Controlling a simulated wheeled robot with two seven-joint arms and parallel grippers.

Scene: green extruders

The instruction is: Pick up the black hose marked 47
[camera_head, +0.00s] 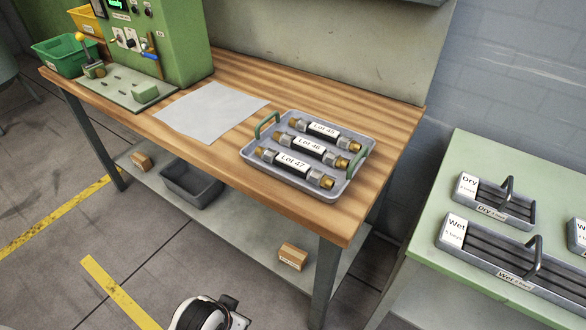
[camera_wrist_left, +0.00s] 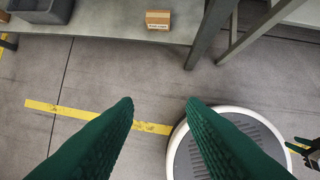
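The black hose marked Lot 47 (camera_head: 293,164) lies in a grey tray (camera_head: 247,153) on the wooden bench in the head view. It is the nearest of three parallel hoses, with a white label, grey collars and brass ends. The Lot 46 hose (camera_head: 307,148) and Lot 45 hose (camera_head: 323,130) lie behind it. My left gripper (camera_wrist_left: 160,102) shows two dark green fingers, apart and empty, above the floor in the left wrist view. No hose shows between them. A small dark green part at that view's right edge may be my right gripper; its state is unclear.
The tray has green handles at both ends. A grey sheet (camera_head: 212,110) lies left of it, beside a green machine (camera_head: 180,40). A green side table (camera_head: 412,243) with Wet and Dry trays stands right. A lower shelf holds a bin (camera_head: 190,188) and small boxes.

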